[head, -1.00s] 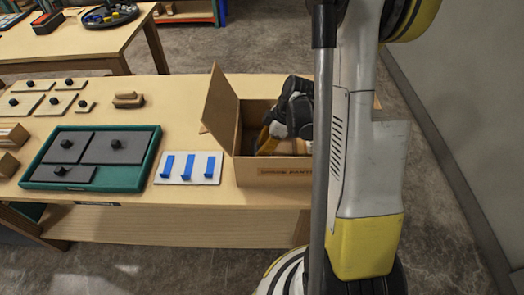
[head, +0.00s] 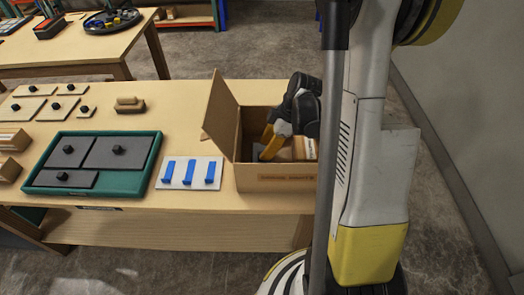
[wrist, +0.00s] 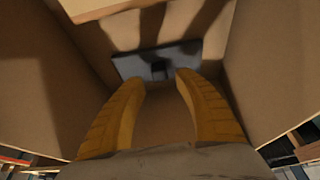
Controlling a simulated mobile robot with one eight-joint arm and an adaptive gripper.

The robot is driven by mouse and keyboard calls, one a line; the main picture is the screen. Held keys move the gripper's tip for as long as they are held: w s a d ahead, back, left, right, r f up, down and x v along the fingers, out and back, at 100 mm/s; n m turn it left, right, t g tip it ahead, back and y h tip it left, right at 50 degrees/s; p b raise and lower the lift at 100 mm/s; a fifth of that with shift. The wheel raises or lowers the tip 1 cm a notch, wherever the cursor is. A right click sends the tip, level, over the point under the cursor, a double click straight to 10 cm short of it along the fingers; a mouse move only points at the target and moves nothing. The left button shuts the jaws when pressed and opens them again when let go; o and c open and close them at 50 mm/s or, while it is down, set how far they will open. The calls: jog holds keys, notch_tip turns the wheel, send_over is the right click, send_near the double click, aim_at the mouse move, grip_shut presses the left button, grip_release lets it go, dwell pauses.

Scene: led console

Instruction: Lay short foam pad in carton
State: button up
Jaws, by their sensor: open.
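The cardboard carton (head: 275,183) stands open on the table in the head view, its left flap raised. My gripper (head: 265,152) reaches down into it, with yellow fingers and a dark body. In the wrist view my gripper (wrist: 160,80) is open, with nothing held between its fingers. A dark grey foam pad (wrist: 185,56) with a black knob (wrist: 158,71) lies inside the carton, just beyond the fingertips. Whether the fingers touch it is unclear. Other grey pads with black knobs (head: 118,153) lie in the green tray (head: 125,182), which has a bare area at its lower right.
A white plate with blue upright pieces (head: 189,173) lies between tray and carton. A tan block (head: 305,147) shows inside the carton's right side. Several beige knobbed plates (head: 37,104) and a brown block (head: 130,105) lie farther back. Carton walls (wrist: 270,70) flank my fingers.

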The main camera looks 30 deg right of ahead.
jog(key=p+v, duration=0.3)
jog(key=v, duration=0.5)
jog(key=s+a+r+m+t+h, duration=0.2)
jog(key=s+a+r+m, duration=0.2)
jog(key=a+r, duration=0.3)
jog(key=s+a+r+m+t+h, duration=0.1)
jog(key=s+a+r+m+t, duration=0.1)
jog(key=s+a+r+m, duration=0.2)
jog(key=a+r+m, duration=0.3)
jog(key=a+r, duration=0.1)
jog(key=a, duration=0.2)
jog(key=shift+s+r+t+h, duration=0.2)
jog(key=shift+t+h, duration=0.1)
jog(key=shift+h, duration=0.1)
jog(key=shift+f+b, duration=0.1)
jog(key=shift+b, duration=0.2)
